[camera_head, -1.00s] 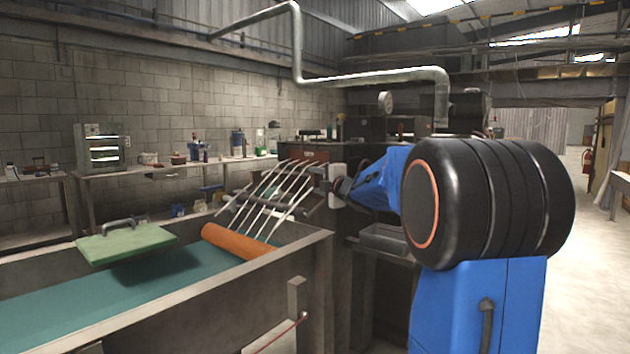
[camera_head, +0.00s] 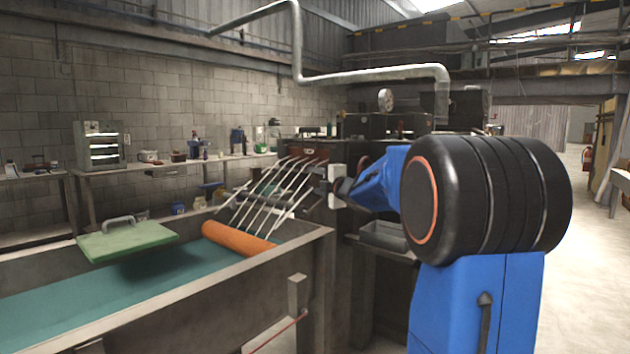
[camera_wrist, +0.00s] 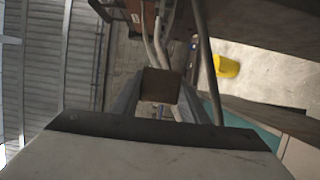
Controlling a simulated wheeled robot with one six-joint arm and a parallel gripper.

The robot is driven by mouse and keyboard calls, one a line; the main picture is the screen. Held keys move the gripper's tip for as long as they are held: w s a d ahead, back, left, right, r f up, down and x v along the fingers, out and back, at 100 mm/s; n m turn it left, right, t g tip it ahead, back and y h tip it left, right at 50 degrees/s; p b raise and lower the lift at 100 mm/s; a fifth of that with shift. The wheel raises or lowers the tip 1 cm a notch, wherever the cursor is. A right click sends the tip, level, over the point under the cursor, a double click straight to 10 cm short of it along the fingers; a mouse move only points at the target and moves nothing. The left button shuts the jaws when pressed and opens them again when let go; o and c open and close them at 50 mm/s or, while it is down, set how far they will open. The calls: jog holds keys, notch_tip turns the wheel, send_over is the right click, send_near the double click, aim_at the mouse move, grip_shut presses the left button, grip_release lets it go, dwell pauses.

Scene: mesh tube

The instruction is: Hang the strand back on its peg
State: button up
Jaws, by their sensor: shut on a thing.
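Several long pale strands (camera_head: 262,196) stand slanted and side by side across dark bars above the tank in the head view. My gripper (camera_head: 322,187) is at their right end, close to them. In the wrist view, my gripper's two grey fingers (camera_wrist: 160,98) are closed around a brown block (camera_wrist: 160,84). Pale curved strands (camera_wrist: 150,38) run just beyond the block. I cannot tell whether the block is part of a strand. The peg cannot be made out clearly.
A tank (camera_head: 190,318) with a teal floor holds an orange roller (camera_head: 238,241) below the strands. A green lid-like board (camera_head: 127,243) with a handle sits over its left side. A yellow bucket (camera_wrist: 227,67) stands on the floor. Shelves line the back wall.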

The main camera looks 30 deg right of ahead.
jog(key=shift+f, duration=0.4)
dwell(0.5)
jog(key=o, duration=1.2)
jog(key=shift+f, duration=0.1)
jog(key=s, duration=1.7)
jog(key=shift+s, duration=0.25)
